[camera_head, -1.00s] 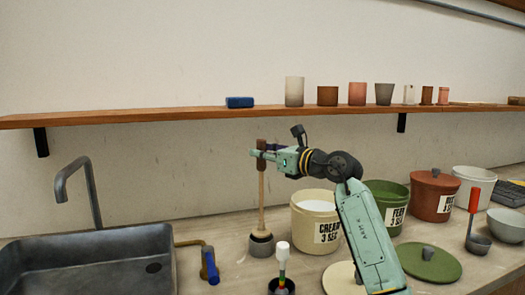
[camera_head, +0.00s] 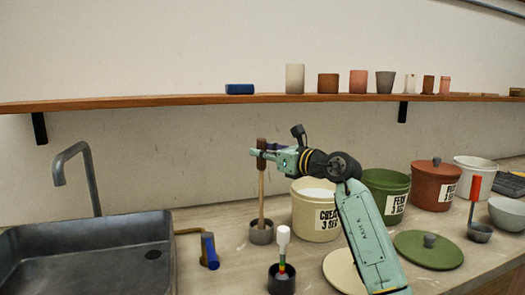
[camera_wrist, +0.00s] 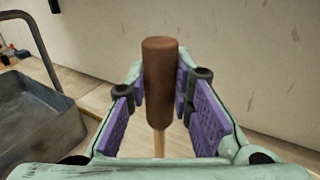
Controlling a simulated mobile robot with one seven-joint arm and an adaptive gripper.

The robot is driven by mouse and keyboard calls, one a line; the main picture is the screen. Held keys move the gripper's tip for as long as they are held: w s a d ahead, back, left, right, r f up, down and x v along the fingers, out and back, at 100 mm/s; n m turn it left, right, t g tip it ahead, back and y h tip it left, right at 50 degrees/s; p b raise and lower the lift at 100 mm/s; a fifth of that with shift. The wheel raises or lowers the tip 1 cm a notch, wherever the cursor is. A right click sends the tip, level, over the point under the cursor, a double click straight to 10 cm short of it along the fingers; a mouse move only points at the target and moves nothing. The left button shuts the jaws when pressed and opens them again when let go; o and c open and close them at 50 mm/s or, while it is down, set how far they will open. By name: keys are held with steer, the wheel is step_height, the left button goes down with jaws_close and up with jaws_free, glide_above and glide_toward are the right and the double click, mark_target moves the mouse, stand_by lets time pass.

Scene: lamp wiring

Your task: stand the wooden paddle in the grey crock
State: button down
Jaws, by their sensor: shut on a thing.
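The wooden paddle (camera_head: 261,195) stands nearly upright, with a dark brown grip at its top and a pale shaft below. My gripper (camera_head: 262,153) is shut on the brown grip; in the wrist view, my gripper's (camera_wrist: 160,78) purple pads flank the paddle's grip (camera_wrist: 160,65). The shaft runs down into the mouth of the small grey crock (camera_head: 261,236) on the counter. The paddle's lower end is hidden inside the crock, so I cannot tell whether it touches the bottom.
A dark pot (camera_head: 281,281) with a white-tipped tool stands in front. The cream bucket (camera_head: 315,220) is right of the crock. A blue-handled tool (camera_head: 210,251) and the sink (camera_head: 90,250) lie left. The shelf (camera_head: 200,103) runs behind, above my gripper.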

steer(key=shift+f, duration=0.25)
steer(key=shift+f+b, duration=0.5)
steer(key=shift+f, duration=0.1)
stand_by(0.4)
steer(key=c, duration=1.3)
jaws_free()
steer(key=shift+c, duration=0.2)
